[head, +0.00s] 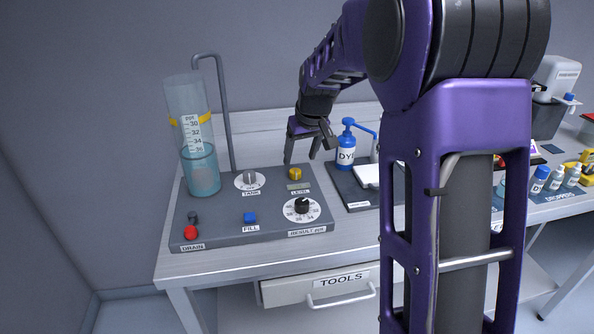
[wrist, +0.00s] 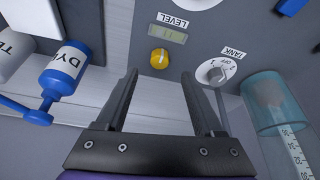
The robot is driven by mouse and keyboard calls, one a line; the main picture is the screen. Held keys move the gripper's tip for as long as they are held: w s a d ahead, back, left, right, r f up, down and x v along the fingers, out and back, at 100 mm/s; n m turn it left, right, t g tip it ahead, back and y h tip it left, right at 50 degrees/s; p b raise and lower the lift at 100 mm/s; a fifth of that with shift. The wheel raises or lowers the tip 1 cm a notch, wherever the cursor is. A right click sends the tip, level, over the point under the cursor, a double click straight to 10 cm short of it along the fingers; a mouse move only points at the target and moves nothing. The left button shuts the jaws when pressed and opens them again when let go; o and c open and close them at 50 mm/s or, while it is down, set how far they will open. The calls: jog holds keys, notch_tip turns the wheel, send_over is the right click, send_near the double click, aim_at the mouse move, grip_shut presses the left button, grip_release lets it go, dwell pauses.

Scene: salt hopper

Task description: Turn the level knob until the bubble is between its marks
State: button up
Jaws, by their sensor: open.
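The level knob is a small yellow knob (head: 295,174) on the grey panel, just behind the LEVEL label. It also shows in the wrist view (wrist: 159,59), ahead of my fingers and between their lines. The bubble vial is a small greenish window (head: 299,186) beside the knob. In the wrist view the vial (wrist: 168,33) shows dark lines, but the bubble is too small to place. My gripper (head: 301,158) is open and empty, above and behind the knob. Its two fingers (wrist: 168,95) point toward the panel and do not touch the knob.
The panel (head: 215,220) also carries a white TANK dial (head: 250,180), a black result dial (head: 302,206), a blue FILL button (head: 250,217) and a red DRAIN button (head: 190,232). A clear water cylinder (head: 203,175) stands at left. A blue DYE bottle (head: 346,152) stands close at right.

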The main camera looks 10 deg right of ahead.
aim_at(296, 172)
jog(key=x, duration=0.6)
jog(key=shift+w+f, duration=0.1)
jog(key=shift+f, duration=0.05)
grip_shut()
